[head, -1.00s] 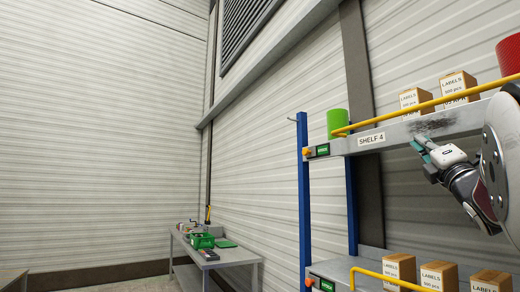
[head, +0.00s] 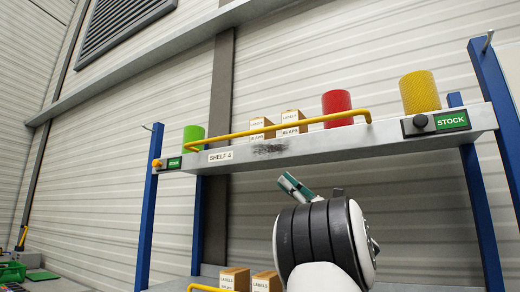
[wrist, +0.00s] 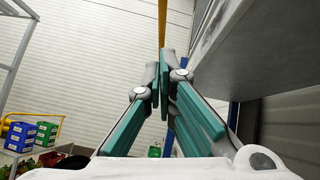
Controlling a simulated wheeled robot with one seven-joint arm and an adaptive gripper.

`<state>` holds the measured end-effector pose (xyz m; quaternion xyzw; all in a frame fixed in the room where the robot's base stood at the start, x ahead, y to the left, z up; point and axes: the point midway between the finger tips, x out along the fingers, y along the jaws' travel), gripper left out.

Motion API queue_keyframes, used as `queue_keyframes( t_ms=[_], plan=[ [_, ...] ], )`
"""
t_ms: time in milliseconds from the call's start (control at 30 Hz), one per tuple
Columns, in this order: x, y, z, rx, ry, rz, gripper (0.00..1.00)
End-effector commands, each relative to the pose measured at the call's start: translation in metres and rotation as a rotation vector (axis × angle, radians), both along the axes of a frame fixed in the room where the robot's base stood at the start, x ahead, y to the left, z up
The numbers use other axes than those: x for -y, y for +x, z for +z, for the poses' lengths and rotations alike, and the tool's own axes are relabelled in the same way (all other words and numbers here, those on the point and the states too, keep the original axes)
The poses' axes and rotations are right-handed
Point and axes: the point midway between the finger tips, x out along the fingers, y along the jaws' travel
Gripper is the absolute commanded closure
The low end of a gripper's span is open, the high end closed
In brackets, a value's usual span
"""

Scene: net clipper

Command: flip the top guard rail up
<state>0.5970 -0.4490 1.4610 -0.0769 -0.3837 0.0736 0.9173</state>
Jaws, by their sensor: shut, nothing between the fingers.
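The yellow top guard rail (head: 280,127) runs along the front of the upper shelf (head: 330,143), in front of the boxes and cylinders standing there. Its right end bends down to the shelf near the red cylinder. My gripper (head: 286,180) is below the shelf's front edge, apart from the rail in the head view. In the wrist view its teal fingers (wrist: 165,70) are shut and empty, with the tips together. A yellow bar (wrist: 162,22), likely the rail, shows beyond the tips. The shelf's grey side (wrist: 225,45) is to the right of the fingers.
Label boxes (head: 262,127), a green cylinder (head: 193,138), a red cylinder (head: 337,107) and a yellow cylinder (head: 419,92) stand on the upper shelf. A black knob (head: 420,121) sits beside the STOCK sign. Blue posts (head: 149,205) hold the rack. A lower yellow rail (head: 207,288) is below.

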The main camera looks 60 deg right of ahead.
Motion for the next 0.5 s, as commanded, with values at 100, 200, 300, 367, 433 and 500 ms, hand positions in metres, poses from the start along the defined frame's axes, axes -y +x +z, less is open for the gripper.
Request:
queue_keyframes(
  t_ms=[100, 200, 300, 367, 433, 500],
  plan=[
    [-0.001, 0.002, 0.002, 0.001, 0.0, 0.002, 1.0],
    [-0.003, 0.007, 0.009, 0.001, -0.001, 0.002, 1.0],
    [-0.006, 0.018, 0.019, 0.001, -0.001, 0.005, 1.0],
    [-0.008, 0.025, 0.027, 0.001, -0.001, 0.005, 1.0],
    [-0.011, 0.034, 0.037, 0.001, -0.001, 0.005, 1.0],
    [-0.014, 0.045, 0.047, 0.001, -0.001, 0.005, 1.0]
  ],
)
